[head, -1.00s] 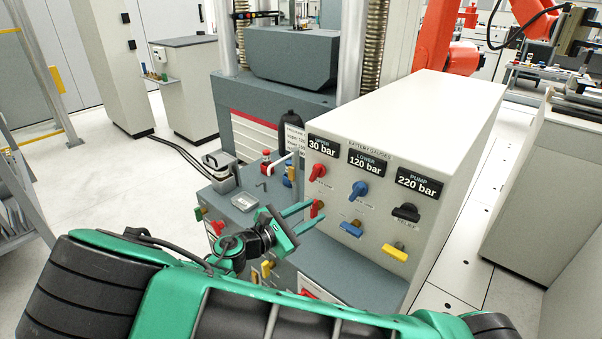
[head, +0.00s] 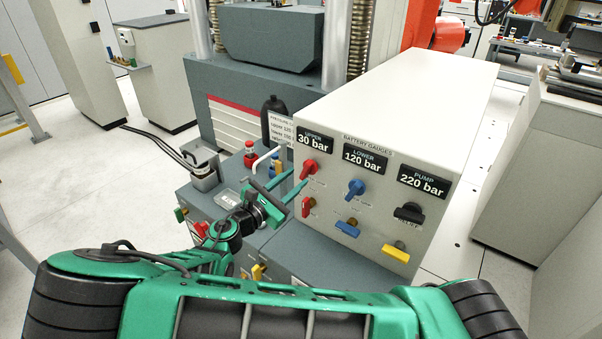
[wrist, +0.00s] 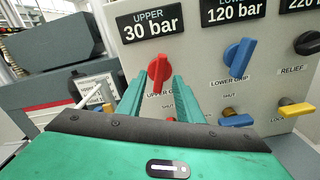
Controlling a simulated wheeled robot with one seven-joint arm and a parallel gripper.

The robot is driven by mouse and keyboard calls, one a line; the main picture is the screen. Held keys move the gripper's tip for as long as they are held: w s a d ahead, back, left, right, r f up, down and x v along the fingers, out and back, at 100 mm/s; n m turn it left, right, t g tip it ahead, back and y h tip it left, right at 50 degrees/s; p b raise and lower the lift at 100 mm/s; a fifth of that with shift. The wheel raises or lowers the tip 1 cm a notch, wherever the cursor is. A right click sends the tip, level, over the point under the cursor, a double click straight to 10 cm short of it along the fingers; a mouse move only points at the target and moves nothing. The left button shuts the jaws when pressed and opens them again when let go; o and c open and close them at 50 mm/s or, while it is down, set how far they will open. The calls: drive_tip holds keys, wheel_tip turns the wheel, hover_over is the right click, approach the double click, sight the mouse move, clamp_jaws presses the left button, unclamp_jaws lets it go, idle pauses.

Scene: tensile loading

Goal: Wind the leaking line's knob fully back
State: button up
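The gauge panel (head: 355,205) shows UPPER 30 bar, LOWER 120 bar and PUMP 220 bar. Under the UPPER display is a red knob (head: 309,169), tilted, with a smaller red lever (head: 308,206) below it. The LOWER column has a blue knob (head: 355,189) and a blue lever (head: 348,228). The PUMP column has a black relief knob (head: 409,212) and a yellow lever (head: 396,252). My gripper (head: 296,182) is open, pointing at the panel just left of the red knob. In the wrist view the red knob (wrist: 159,72) appears beyond and between the fingertips (wrist: 158,84); contact cannot be seen.
A grey bench top (head: 330,262) lies below the panel. Left of my gripper stand a grey box (head: 203,165), a red-topped item (head: 250,155) and a black bottle (head: 274,120). A printed card (head: 281,128) stands beside the panel. Clear floor lies at left.

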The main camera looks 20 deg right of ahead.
sight(304, 171)
drive_tip(key=shift+x, duration=2.45)
clamp_jaws()
